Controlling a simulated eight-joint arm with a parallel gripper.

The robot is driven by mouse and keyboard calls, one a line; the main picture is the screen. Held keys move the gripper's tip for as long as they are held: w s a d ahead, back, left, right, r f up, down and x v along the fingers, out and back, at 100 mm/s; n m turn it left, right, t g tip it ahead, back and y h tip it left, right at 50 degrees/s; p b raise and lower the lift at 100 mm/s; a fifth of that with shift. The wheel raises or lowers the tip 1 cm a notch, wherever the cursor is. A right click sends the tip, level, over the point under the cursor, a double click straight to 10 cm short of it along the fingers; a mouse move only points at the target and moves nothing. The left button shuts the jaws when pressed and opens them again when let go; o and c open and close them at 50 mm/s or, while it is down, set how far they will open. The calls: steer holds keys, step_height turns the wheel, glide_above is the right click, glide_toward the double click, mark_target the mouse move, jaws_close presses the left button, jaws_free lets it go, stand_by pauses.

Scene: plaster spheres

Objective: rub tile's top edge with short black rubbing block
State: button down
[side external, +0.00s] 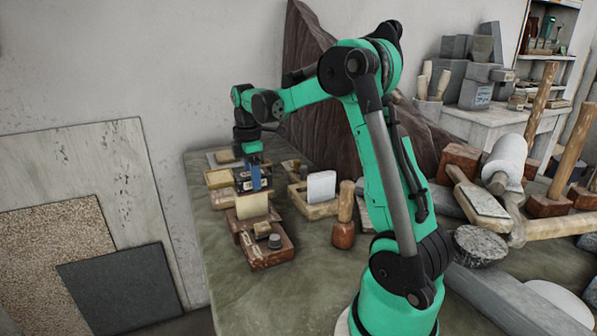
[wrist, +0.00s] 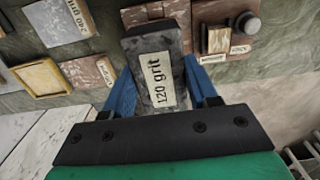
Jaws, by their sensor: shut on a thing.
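My gripper (side external: 254,184) has blue fingers and is shut on a black rubbing block (side external: 242,186). In the wrist view the block (wrist: 146,52) sits between the two fingers (wrist: 157,70), with a pale label reading "120 grit". A cream tile (side external: 252,206) stands upright in a reddish-brown base (side external: 268,255) just below the block in the side view. The block is at the tile's top edge; I cannot tell whether they touch. The tile itself is hidden behind the block in the wrist view.
A wooden tray with a white block (side external: 321,187) and a wooden mallet (side external: 344,220) stand to the right. Other labelled blocks (wrist: 60,18) lie nearby. Large slabs (side external: 120,290) lean at the left. The bench front (side external: 325,265) is clear.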

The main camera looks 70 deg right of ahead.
steer(key=w+a, duration=0.3)
steer(key=shift+f, duration=0.1)
stand_by(0.6)
steer(key=shift+s+d+r, duration=0.75)
steer(key=shift+d, duration=0.05)
steer(key=shift+r, duration=1.25)
steer(key=shift+r, duration=2)
